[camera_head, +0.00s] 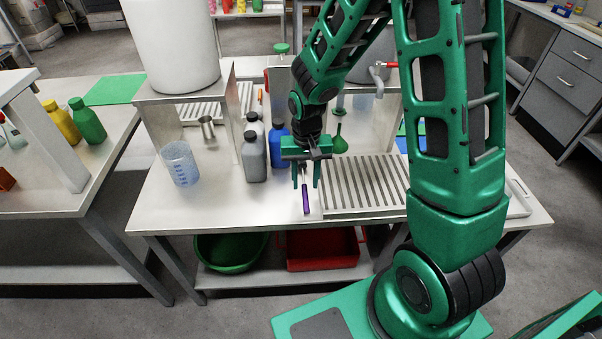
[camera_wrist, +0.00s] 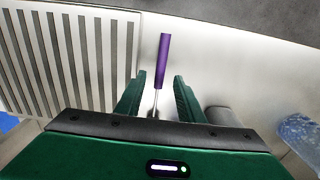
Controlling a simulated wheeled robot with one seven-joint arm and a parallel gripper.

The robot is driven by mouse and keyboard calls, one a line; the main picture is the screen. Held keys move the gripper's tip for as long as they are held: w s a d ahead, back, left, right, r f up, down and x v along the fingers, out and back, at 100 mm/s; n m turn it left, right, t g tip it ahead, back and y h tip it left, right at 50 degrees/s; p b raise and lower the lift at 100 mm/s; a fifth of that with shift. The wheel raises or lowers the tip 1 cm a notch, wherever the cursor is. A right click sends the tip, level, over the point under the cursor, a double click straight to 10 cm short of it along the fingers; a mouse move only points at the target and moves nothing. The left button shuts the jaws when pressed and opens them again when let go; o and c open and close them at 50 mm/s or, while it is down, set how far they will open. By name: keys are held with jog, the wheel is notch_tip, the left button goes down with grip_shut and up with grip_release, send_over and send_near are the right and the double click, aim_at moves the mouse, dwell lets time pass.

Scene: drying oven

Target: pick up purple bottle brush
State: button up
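The purple bottle brush (camera_head: 305,200) lies on the metal table just left of the slotted drain board, its purple handle toward the table's front edge. In the wrist view its purple handle (camera_wrist: 163,61) and thin metal shaft show, with the shaft running between my fingers; its far end is hidden by my gripper body. My gripper (camera_head: 306,184) points down over the brush, and in the wrist view (camera_wrist: 161,84) its two green fingers stand apart on either side of the shaft. Gaps show on both sides, so it is open and holds nothing.
The slotted drain board (camera_head: 363,184) lies right of the brush. Grey bottles (camera_head: 253,152) and a blue bottle (camera_head: 278,140) stand close behind and left of my gripper. A clear beaker (camera_head: 180,164) and metal cup (camera_head: 207,128) stand farther left. The table front between beaker and brush is clear.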

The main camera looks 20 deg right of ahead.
aim_at(305, 192)
jog(key=shift+s+f, duration=0.1)
jog(key=shift+f, duration=1.8)
grip_shut()
jog(key=shift+r, duration=0.2)
